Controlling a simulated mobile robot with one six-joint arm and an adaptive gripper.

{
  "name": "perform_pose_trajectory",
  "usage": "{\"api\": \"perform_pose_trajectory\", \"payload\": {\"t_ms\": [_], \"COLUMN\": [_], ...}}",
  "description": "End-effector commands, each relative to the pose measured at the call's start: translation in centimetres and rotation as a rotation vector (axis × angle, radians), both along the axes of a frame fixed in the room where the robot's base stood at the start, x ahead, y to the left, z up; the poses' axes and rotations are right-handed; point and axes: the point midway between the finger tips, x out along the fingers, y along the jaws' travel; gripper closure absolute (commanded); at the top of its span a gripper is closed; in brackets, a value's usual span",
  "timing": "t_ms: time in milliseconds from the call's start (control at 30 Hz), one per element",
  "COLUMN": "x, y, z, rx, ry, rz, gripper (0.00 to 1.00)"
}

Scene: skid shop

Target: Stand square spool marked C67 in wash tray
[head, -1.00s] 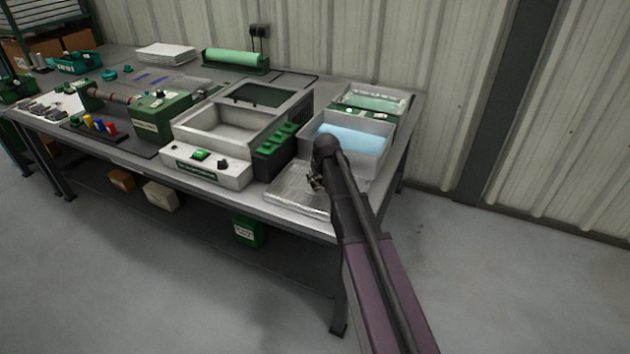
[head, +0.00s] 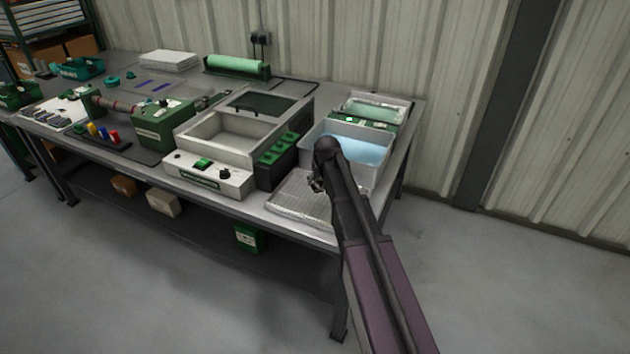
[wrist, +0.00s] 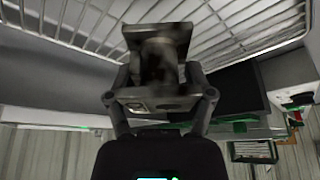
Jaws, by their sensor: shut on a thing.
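My gripper (wrist: 158,97) is shut on a dark grey spool (wrist: 158,38) with square flanges. The spool fills the space between the fingers in the wrist view, and no C67 mark is readable. In the head view my gripper (head: 318,184) hangs over the shallow wire-mesh tray (head: 290,205) at the bench's front right corner; the arm hides part of it. The wire mesh (wrist: 70,20) also shows beyond the spool in the wrist view. A deep grey tub (head: 312,135) with pale blue liquid stands behind it. I cannot tell which of the two is the wash tray.
A black rack with green tops (head: 280,155) stands left of the mesh tray, beside a white open-basin machine (head: 205,178). A clear-covered tray (head: 375,105) lies behind the tub. The bench edge is close on the right; the floor beyond is clear.

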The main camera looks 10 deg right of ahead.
Motion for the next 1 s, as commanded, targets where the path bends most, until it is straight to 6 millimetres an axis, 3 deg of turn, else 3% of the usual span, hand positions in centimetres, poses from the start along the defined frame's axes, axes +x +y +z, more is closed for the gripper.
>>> {"api": "perform_pose_trajectory", "payload": {"t_ms": [500, 733, 1000], "x": [-9.6, -12.0, -13.0], "y": [-6.6, -8.5, -9.3], "z": [1.3, 1.6, 1.7], "rx": [0.000, 0.000, 0.001], "ry": [0.000, 0.000, 0.000], "rz": [-0.003, 0.000, 0.000], "gripper": [0.92, 0.92, 0.92]}}
